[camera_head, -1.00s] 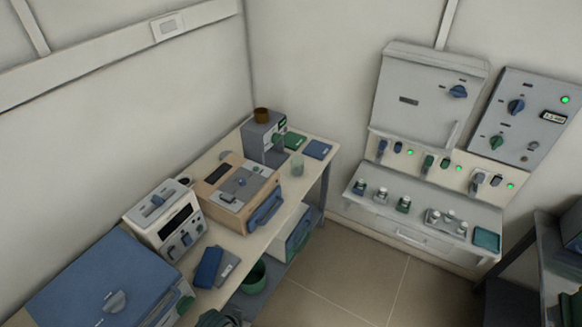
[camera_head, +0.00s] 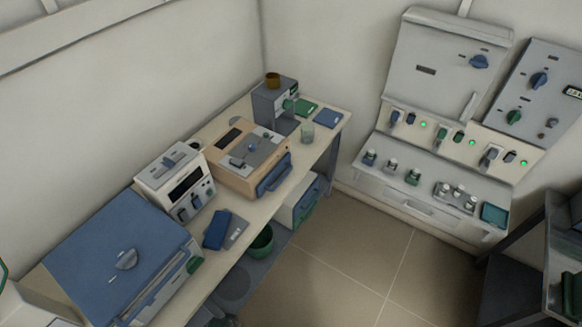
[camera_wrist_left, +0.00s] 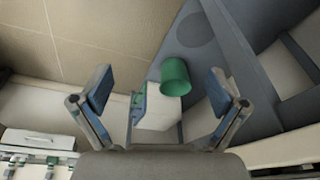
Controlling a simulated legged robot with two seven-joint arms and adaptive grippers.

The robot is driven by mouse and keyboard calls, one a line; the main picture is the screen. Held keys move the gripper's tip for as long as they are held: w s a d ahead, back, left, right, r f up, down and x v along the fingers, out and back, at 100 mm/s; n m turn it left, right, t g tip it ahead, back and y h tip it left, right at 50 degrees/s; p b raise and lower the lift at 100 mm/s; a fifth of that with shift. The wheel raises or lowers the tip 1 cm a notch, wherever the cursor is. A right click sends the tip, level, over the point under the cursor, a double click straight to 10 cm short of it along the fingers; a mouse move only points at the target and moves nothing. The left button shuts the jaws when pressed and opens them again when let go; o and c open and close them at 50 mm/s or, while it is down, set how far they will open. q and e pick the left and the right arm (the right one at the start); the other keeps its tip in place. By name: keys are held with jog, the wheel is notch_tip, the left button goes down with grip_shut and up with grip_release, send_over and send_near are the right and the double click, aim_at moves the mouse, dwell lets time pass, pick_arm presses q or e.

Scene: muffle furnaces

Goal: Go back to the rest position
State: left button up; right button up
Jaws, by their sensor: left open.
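My left gripper (camera_wrist_left: 160,92) is open and empty in the left wrist view, its two blue-padded fingers wide apart. Beyond the fingers and in the gap between them show a green bucket (camera_wrist_left: 174,76) and a white box (camera_wrist_left: 158,108), both apart from the fingers. In the head view, a small dark shape at the bottom edge may be part of my arm; I cannot tell. My right gripper is in neither view.
A workbench (camera_head: 228,262) along the left wall carries a blue-lidded box (camera_head: 115,250), a white instrument (camera_head: 172,172) and a tan instrument (camera_head: 240,172). The green bucket (camera_head: 262,243) is on its lower shelf. The tiled floor (camera_head: 345,262) is clear. A dark rack (camera_head: 520,265) stands right.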

pick_arm(q)
jog(key=s+a+f+g, duration=0.1)
jog(key=s+f, duration=0.2)
jog(key=f, duration=0.5)
jog(key=s+f, duration=0.4)
jog(key=f, duration=0.5)
jog(key=s+a+f+b, duration=0.1)
jog(key=s+a+f, duration=0.1)
jog(key=s+f, duration=0.8)
jog(key=s, duration=0.3)
jog(key=shift+s+a+f+g+b, duration=0.2)
jog(key=shift+s+a+g+b, duration=0.1)
jog(key=shift+a+g+b, duration=0.1)
